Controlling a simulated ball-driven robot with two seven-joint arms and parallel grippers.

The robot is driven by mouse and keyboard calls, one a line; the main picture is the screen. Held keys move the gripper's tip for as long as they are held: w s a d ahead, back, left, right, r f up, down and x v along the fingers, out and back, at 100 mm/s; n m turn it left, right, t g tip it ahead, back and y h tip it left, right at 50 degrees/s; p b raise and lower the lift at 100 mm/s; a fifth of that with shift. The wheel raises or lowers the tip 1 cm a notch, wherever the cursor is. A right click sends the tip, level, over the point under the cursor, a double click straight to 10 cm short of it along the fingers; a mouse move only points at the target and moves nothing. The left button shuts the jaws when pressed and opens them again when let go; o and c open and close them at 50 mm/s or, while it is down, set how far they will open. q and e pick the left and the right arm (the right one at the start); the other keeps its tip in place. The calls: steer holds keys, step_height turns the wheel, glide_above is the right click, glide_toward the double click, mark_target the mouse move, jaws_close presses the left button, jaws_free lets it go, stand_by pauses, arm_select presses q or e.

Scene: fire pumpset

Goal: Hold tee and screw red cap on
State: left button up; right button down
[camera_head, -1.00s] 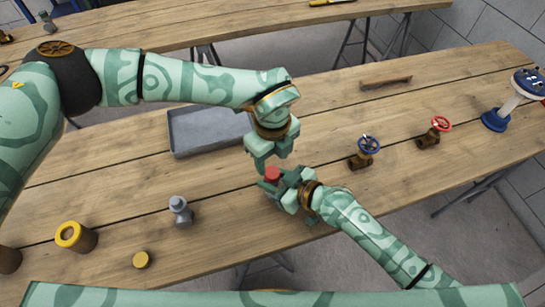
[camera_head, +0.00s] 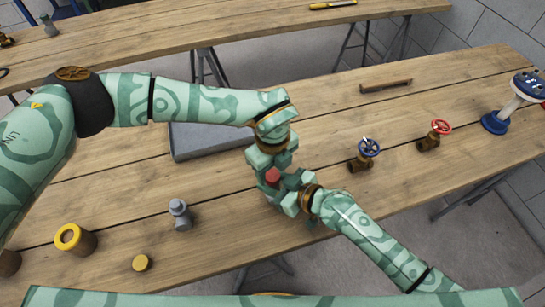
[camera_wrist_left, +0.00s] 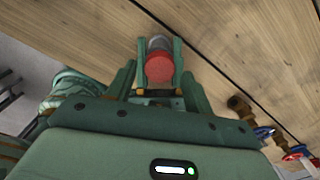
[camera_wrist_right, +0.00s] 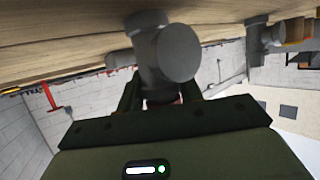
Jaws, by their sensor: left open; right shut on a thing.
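The red cap (camera_head: 272,175) shows between the grippers near the table's middle. In the left wrist view the red cap (camera_wrist_left: 159,68) lies between the two fingers of my left gripper (camera_wrist_left: 158,60), with grey metal just beyond it. My left gripper (camera_head: 267,167) is open, pointing down around the cap; I cannot tell whether the fingers touch it. My right gripper (camera_head: 286,187) is shut on the grey tee (camera_wrist_right: 165,50), which the grippers mostly hide in the head view. A trace of red shows at the tee's lower end in the right wrist view.
A grey tray (camera_head: 205,150) lies behind. Blue-wheeled (camera_head: 366,152) and red-wheeled (camera_head: 434,135) valves stand right. The table between grey fitting and grippers is clear.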

arm_select(q)
steer(key=shift+f, duration=0.75)
steer(key=c, duration=1)
steer(key=o, duration=1.1)
steer(key=shift+r, duration=0.1)
steer(key=shift+r, duration=2.2)
steer(key=o, duration=0.6)
steer(key=shift+c, duration=0.2)
